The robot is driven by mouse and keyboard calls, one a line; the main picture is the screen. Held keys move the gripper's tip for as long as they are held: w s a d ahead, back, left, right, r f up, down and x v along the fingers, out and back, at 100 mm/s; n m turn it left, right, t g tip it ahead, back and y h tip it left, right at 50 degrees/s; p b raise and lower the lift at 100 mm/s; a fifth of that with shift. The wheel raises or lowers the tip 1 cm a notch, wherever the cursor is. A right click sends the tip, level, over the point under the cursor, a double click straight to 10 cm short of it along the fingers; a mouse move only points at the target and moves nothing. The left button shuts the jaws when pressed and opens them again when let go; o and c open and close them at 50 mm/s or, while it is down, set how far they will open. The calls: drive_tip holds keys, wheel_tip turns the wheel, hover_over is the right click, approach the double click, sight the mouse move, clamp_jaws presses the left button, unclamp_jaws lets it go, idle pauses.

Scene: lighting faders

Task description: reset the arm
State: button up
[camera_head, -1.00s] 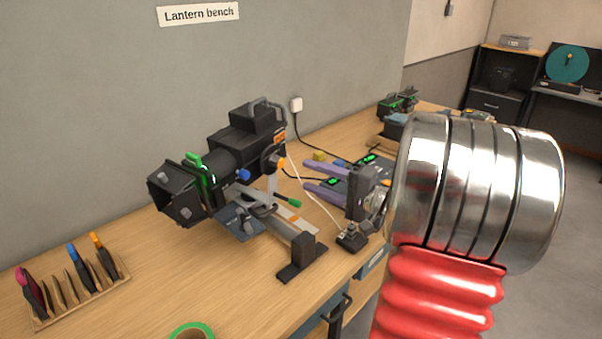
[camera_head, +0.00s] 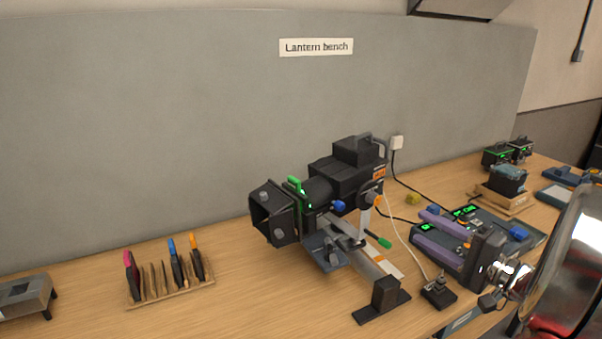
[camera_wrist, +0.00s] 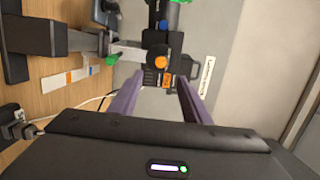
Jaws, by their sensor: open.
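My gripper (camera_head: 431,231) has two purple fingers and a dark body. In the head view it is at the right, over the bench (camera_head: 231,298), its fingers pointing left toward the black stage lantern (camera_head: 340,178). The fingers are apart with nothing between them. In the wrist view the purple fingers (camera_wrist: 157,102) reach toward the lantern (camera_wrist: 160,62), which shows turned on its side beyond them. There is a visible gap between fingers and lantern in the head view.
A small black box (camera_head: 438,293) with a cable sits near the front edge. A dark panel with green displays (camera_head: 485,222) lies behind my gripper. Bench front left of the lantern is clear.

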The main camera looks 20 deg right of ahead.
drive_tip(key=s+a+f+n+g, duration=0.1)
drive_tip(key=s+a+f+g, duration=0.45)
drive_tip(key=a+f, duration=0.2)
drive_tip(key=s+a+f+n+g, duration=0.1)
drive_tip(key=s+a+f+g, duration=0.3)
drive_tip(key=a+f+g, duration=0.3)
drive_tip(key=s+a+r+n+h, duration=0.1)
drive_tip(key=a+r+n+h, duration=0.1)
drive_tip(key=a+r+n, duration=0.2)
drive_tip(key=s+a+r+n+h, duration=0.1)
drive_tip(key=a+r+n+h, duration=0.2)
drive_tip(key=a+r+n, duration=0.2)
drive_tip(key=shift+s+a+n+t+h, duration=0.4)
drive_tip(key=shift+a+n, duration=1.2)
drive_tip(key=shift+a, duration=1.95)
drive_tip(key=shift+r, duration=0.1)
